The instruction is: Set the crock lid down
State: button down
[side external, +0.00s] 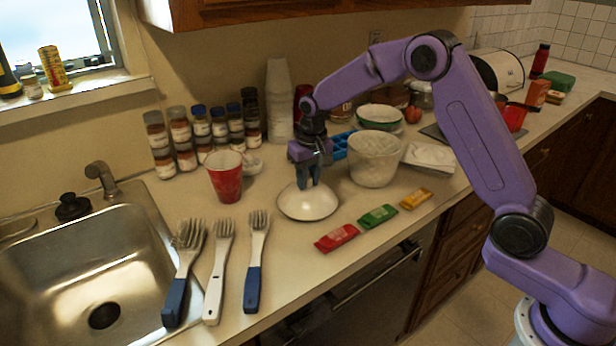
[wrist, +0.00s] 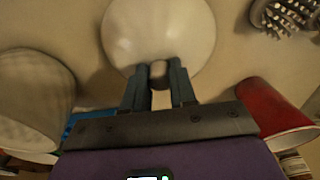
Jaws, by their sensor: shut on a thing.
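The crock lid (side external: 308,205) is a shallow white dome with a small knob. It is at or just above the counter, in front of the white crock; whether it touches the counter I cannot tell. My gripper (side external: 308,182) points down over it, shut on its knob. In the wrist view the lid (wrist: 158,35) fills the top middle, with the knob between my fingertips (wrist: 158,75). The white crock (side external: 374,165) stands open behind and right of the lid; it also shows at the left of the wrist view (wrist: 35,100).
A red cup (side external: 224,178) stands left of the lid. Several brushes (side external: 257,250) lie in front-left, beside the sink (side external: 85,270). Red, green and yellow packets (side external: 378,215) lie along the front edge. A blue tray (side external: 340,146) and spice jars (side external: 187,140) stand behind.

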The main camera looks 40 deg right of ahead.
aim_at(311, 191)
jog(key=c, duration=0.9)
grip_release()
jog(key=shift+f, duration=0.1)
jog(key=r, duration=0.4)
jog(key=s+r, duration=0.1)
jog(key=r, duration=0.7)
jog(key=shift+s+a+r, duration=0.1)
jog(key=shift+s+r, duration=0.05)
jog(key=shift+s, duration=0.1)
jog(key=shift+s, duration=0.1)
